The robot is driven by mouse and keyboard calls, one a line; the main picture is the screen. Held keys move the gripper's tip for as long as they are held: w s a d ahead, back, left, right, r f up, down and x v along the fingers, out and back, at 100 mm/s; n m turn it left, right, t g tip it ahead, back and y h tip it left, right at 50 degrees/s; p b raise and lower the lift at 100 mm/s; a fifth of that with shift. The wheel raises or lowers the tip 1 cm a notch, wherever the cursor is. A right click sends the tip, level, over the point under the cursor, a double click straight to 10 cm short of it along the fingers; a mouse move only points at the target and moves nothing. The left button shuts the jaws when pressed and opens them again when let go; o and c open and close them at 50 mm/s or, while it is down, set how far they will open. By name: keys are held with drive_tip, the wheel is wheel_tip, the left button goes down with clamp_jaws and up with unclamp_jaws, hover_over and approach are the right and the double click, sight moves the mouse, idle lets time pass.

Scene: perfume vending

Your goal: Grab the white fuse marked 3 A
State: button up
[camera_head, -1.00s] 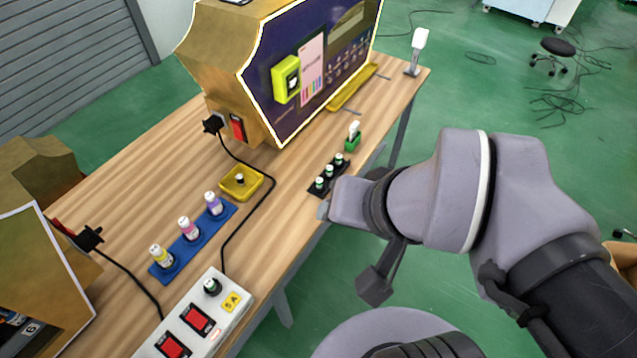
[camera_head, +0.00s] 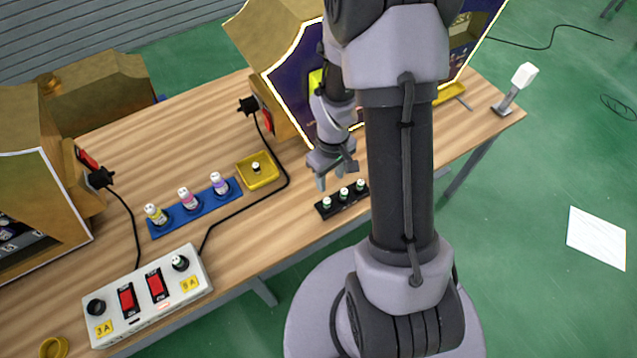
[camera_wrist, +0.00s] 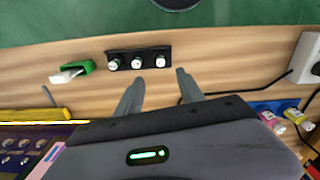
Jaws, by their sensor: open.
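Three small white fuses with dark parts stand in a black holder (camera_head: 342,203) near the table's front edge: a left fuse (camera_head: 327,203), a middle fuse (camera_head: 344,195) and a right fuse (camera_head: 360,186). Their markings are too small to read, so I cannot tell which is 3 A. The holder also shows in the wrist view (camera_wrist: 126,52). My gripper (camera_head: 335,179) is above and just behind the holder. Its fingers (camera_wrist: 162,86) are spread and empty, apart from the fuses.
A white power box (camera_head: 150,298) carries red switches and yellow labels, one reading 3A. A blue rack (camera_head: 195,213) holds perfume bottles. A yellow tray (camera_head: 250,178) and black cables lie nearby. A green holder (camera_wrist: 62,77) is beside the fuses. The vending machine (camera_head: 290,88) stands behind.

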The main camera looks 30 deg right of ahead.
drive_tip(key=b, duration=0.2)
hover_over(327, 200)
drive_tip(key=f, duration=0.7)
drive_tip(key=shift+s+f, duration=0.35)
drive_tip(key=f+b, duration=0.1)
drive_tip(key=f, duration=0.2)
drive_tip(key=f+b, duration=0.1)
drive_tip(key=f, duration=0.1)
drive_tip(key=shift+w+f+b, duration=0.15)
drive_tip(key=shift+w+b, duration=0.15)
drive_tip(key=shift+w, duration=0.05)
drive_tip(key=shift+c, duration=1.2)
clamp_jaws()
